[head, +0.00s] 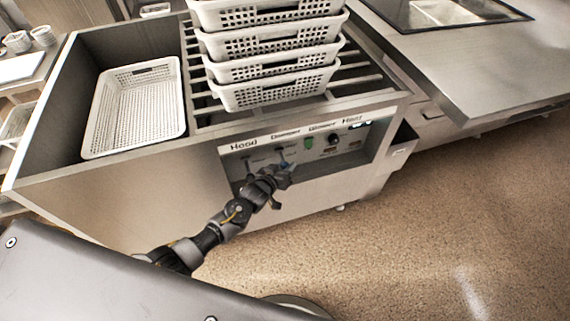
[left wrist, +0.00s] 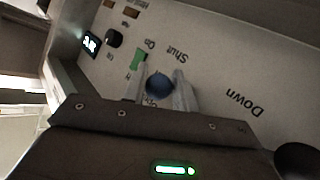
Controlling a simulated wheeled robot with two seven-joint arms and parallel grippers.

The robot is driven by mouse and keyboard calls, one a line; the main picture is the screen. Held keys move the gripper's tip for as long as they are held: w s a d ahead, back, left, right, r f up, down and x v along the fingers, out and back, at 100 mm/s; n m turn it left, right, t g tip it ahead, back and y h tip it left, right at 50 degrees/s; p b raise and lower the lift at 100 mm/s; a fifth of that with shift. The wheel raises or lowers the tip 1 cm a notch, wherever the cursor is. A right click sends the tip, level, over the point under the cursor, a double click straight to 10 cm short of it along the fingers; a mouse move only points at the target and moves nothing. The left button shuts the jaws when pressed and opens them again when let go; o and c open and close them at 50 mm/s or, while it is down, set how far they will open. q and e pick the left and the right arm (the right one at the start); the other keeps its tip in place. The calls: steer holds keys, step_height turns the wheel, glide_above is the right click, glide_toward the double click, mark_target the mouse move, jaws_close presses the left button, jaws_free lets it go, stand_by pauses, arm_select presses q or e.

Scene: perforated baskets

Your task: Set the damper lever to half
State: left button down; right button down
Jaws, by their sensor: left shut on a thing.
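The damper lever's blue ball knob (left wrist: 159,84) sits between the two fingers of my left gripper (left wrist: 160,92) in the left wrist view. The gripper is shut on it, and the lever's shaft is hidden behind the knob. The word "Shut" is readable beside the fingers; another label is partly covered by the gripper. In the head view my left gripper (head: 284,174) is at the front control panel (head: 318,148), under the "Damper" label, with a bit of blue (head: 284,163) showing at its tip. My right gripper is not in view.
The panel also has a hood control (head: 247,162) to the left, a green blower switch (head: 308,142), a black heat knob (head: 333,139) and a lit display (head: 361,124). Stacked white baskets (head: 275,88) stand above on rails; one basket (head: 135,108) lies left. Floor at right is clear.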

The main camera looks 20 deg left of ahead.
arm_select(q)
steer(key=shift+w+r+p, duration=0.35)
steer(key=shift+r, duration=0.35)
steer(key=c, duration=1.4)
jaws_free()
steer(key=shift+o, duration=1.2)
steer(key=shift+s, duration=0.1)
steer(key=shift+f, duration=0.25)
steer(key=shift+s, duration=0.1)
steer(key=v, duration=1)
steer(key=shift+s+a+r+p, duration=0.15)
steer(key=shift+s+r+p, duration=0.1)
steer(key=shift+p, duration=0.15)
